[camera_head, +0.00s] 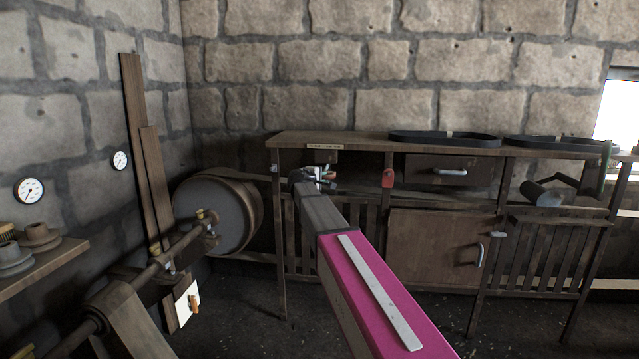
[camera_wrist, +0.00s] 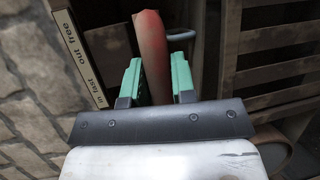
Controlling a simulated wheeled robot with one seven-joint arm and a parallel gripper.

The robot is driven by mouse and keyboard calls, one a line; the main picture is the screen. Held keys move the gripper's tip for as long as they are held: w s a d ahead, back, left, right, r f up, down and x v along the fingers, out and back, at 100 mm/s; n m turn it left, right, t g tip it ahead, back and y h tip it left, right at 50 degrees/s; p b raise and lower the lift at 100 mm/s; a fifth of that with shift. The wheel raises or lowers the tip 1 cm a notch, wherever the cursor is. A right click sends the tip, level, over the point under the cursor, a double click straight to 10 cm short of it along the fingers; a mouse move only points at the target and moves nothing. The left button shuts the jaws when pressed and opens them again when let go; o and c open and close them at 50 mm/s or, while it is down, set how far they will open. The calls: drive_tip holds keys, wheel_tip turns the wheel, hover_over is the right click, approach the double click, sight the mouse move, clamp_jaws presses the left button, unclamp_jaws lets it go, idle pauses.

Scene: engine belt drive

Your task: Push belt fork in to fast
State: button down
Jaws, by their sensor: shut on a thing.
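The belt fork's red handle (camera_wrist: 151,45) stands between the two green fingers of my gripper (camera_wrist: 157,78) in the wrist view. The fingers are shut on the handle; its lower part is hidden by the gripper. A pale label plate (camera_wrist: 80,55) reading "in fast" and "out free" is left of the handle. In the head view my gripper (camera_head: 322,175) is at the front of the bench, just below the label plate (camera_head: 323,147). The handle is too small there to make out clearly.
The wooden bench (camera_head: 350,140) carries black belts (camera_head: 444,138) on its top. A red tag (camera_head: 388,178) hangs on its front, right of my gripper. A large pulley drum (camera_head: 213,215) and a shaft (camera_head: 150,270) stand to the left. The floor before the bench is clear.

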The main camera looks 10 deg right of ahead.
drive_tip(key=w, duration=0.1)
drive_tip(key=w+d, duration=0.1)
drive_tip(key=w, duration=0.1)
drive_tip(key=shift+w, duration=0.1)
drive_tip(key=c, duration=1)
unclamp_jaws()
drive_tip(key=shift+o, duration=0.2)
drive_tip(key=v, duration=1)
drive_tip(key=shift+s+a, duration=0.25)
drive_tip(key=shift+s, duration=0.05)
drive_tip(key=shift+r, duration=0.1)
